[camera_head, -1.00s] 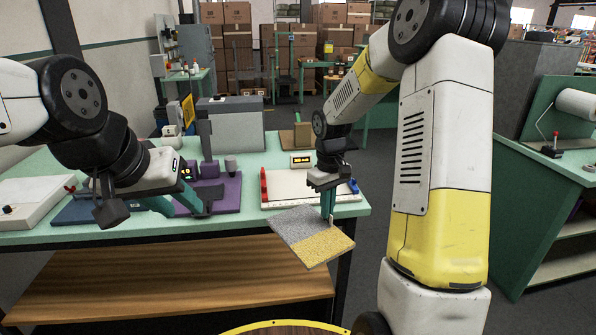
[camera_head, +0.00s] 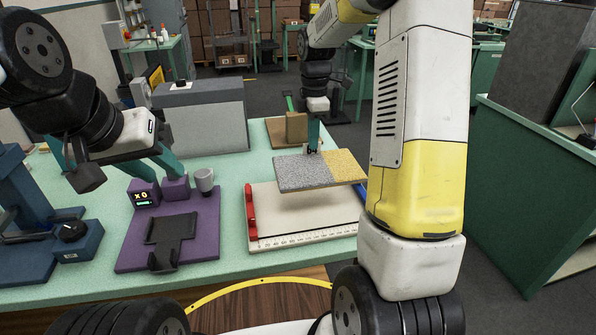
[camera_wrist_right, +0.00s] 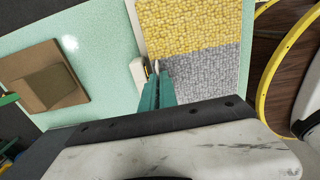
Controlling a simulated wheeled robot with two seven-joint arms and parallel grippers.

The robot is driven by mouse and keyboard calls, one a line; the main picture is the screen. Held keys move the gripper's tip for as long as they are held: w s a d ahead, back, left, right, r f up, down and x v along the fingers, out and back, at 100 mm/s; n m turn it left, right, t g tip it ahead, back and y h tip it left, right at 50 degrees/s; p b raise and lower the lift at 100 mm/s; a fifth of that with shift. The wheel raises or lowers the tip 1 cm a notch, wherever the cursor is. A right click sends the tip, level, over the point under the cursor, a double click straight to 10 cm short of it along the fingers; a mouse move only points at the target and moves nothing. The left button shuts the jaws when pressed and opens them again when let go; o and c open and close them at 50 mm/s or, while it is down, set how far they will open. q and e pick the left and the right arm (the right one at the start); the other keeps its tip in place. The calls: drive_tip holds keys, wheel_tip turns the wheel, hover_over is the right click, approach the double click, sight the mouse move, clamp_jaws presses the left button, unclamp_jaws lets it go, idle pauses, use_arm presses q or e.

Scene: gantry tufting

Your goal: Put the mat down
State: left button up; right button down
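The mat (camera_head: 303,172), half speckled grey and half yellow, is roughly level in the head view. It appears to hang just above a white board (camera_head: 290,213) with a red bar on its left and a ruled front edge. My right gripper (camera_head: 313,148) is shut on the mat's far edge; the right wrist view shows the fingers (camera_wrist_right: 157,88) close together at the edge of the mat (camera_wrist_right: 195,40). Whether the mat touches the board is unclear. My left gripper (camera_head: 112,158) is at the left with its teal fingers apart and nothing seen between them.
A purple stand (camera_head: 180,235) with a black cradle and a grey cup (camera_head: 204,180) are left of the board. A blue device (camera_head: 40,235) stands further left. A brown block on a board (camera_head: 290,128) is behind the mat. The green tabletop (camera_head: 225,225) is clear between stand and board.

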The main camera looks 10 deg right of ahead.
sight(312, 167)
wheel_tip(312, 167, down, 10)
drive_tip(key=shift+r, duration=0.25)
drive_tip(key=shift+f, duration=0.1)
drive_tip(key=c, duration=1.6)
unclamp_jaws()
drive_tip(key=shift+c, duration=0.2)
